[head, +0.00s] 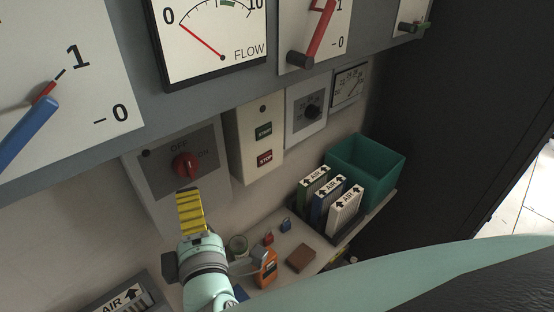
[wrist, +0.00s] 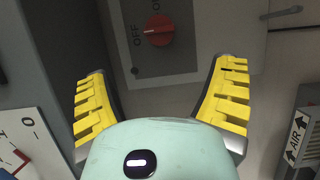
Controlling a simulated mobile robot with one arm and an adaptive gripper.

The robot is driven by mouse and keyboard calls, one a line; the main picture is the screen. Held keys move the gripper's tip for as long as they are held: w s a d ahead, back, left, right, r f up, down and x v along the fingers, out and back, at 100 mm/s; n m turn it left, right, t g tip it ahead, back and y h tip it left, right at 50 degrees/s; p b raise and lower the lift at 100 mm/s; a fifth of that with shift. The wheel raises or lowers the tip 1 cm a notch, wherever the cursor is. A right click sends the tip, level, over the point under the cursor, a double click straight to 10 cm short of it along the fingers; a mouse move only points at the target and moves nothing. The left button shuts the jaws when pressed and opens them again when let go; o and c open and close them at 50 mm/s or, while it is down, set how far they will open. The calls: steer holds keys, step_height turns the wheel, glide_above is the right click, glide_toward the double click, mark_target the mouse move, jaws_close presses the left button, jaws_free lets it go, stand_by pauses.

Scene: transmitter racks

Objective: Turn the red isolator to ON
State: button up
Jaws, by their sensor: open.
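The red isolator (head: 186,166) is a round rotary knob on a grey plate (head: 152,178) with OFF above it and ON to its right. In the wrist view, the red isolator (wrist: 158,31) has a pale mark pointing at the OFF label. My gripper (head: 188,194) is just below the knob in the head view. In the wrist view, my gripper (wrist: 164,68) has its yellow fingers spread wide. The knob lies beyond the fingertips, roughly centred between them, and nothing is held.
A box with START and STOP buttons (head: 262,146) is right of the isolator. Above are a blue lever (head: 28,132), a FLOW gauge (head: 212,40) and a red lever (head: 320,28). Below, a shelf holds AIR binders (head: 345,208), a teal bin (head: 372,170) and an orange meter (head: 266,270).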

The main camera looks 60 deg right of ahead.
mark_target(187, 169)
steer(key=p+x, duration=0.1)
steer(key=x, duration=1)
steer(key=shift+w+d+r, duration=0.1)
steer(key=shift+w+r, duration=0.1)
steer(key=shift+w, duration=0.05)
steer(key=shift+w+d+f, duration=0.15)
steer(key=shift+w+d, duration=0.2)
steer(key=shift+w, duration=0.25)
steer(key=c, duration=1.2)
steer(key=shift+o, duration=0.2)
steer(key=shift+p, duration=0.35)
